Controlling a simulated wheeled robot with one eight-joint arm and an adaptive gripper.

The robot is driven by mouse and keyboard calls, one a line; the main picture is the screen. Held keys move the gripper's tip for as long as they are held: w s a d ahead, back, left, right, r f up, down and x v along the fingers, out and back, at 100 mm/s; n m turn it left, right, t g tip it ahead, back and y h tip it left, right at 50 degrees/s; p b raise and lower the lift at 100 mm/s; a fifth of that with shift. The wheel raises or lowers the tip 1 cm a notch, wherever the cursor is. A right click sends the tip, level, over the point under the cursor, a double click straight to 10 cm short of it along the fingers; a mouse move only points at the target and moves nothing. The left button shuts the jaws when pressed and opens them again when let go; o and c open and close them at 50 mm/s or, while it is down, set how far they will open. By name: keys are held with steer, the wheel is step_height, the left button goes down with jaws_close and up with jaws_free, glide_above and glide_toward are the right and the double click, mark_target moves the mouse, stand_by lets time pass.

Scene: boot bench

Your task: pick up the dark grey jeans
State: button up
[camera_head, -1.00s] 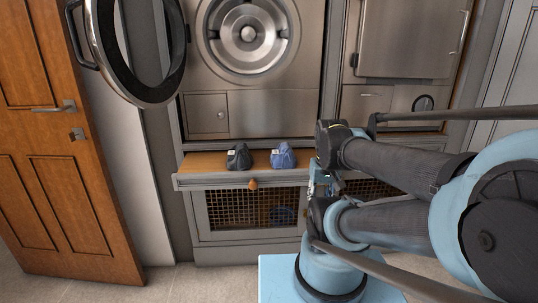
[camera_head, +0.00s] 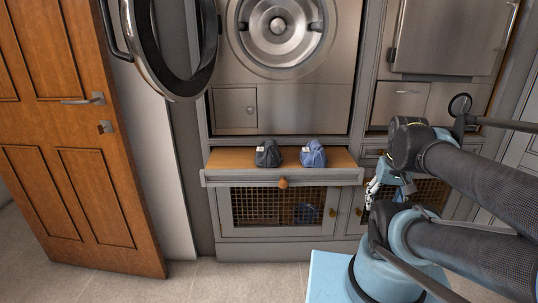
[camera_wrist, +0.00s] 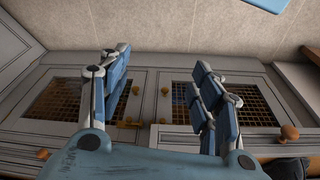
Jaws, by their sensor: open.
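The dark grey jeans (camera_head: 268,154) are a small folded bundle with a pale tag, on the wooden pull-out shelf (camera_head: 233,158) below the round machine door. Blue folded jeans (camera_head: 313,154) sit just to their right, with a small gap. My gripper (camera_head: 378,188) is to the right of the shelf, apart from both bundles. In the wrist view my gripper (camera_wrist: 160,85) is open, with nothing between its fingers and cabinet doors beyond. A dark shape at that view's lower right corner is cut off; I cannot tell which bundle it is.
The shelf's front has a wooden knob (camera_head: 282,183). Mesh-fronted cabinet doors (camera_head: 262,207) are below it, with something blue behind the mesh. The round glass door (camera_head: 172,45) hangs open at upper left. A wooden door (camera_head: 75,140) stands at left. Floor in front is clear.

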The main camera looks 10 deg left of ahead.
steer(key=w+a+r+y, duration=0.1)
steer(key=w+a+r, duration=0.5)
steer(key=w+r, duration=0.35)
steer(key=w+a+r+n+g, duration=0.1)
steer(key=w+a+r, duration=0.3)
steer(key=a, duration=0.3)
steer(key=w+a+r+y, duration=0.1)
steer(key=w+a+r, duration=0.2)
steer(key=w+a, duration=0.25)
steer(key=w+a+r+n+g, duration=0.1)
steer(key=w+a+r, duration=0.25)
steer(key=a, duration=0.35)
glide_above(272, 140)
steer(key=w+d, duration=0.1)
steer(key=shift+g, duration=0.3)
step_height(272, 140, down, 9)
steer(key=shift+f, duration=0.1)
steer(key=shift+s+a+f, duration=0.15)
steer(key=shift+a+f, duration=0.05)
steer(key=shift+f, duration=0.85)
steer(key=shift+s+a+f, duration=0.15)
steer(key=shift+a+f, duration=0.05)
steer(key=shift+f, duration=0.85)
steer(key=shift+s+a+f, duration=0.15)
steer(key=shift+a+f, duration=0.05)
steer(key=shift+f, duration=0.85)
steer(key=shift+f, duration=0.25)
jaws_close()
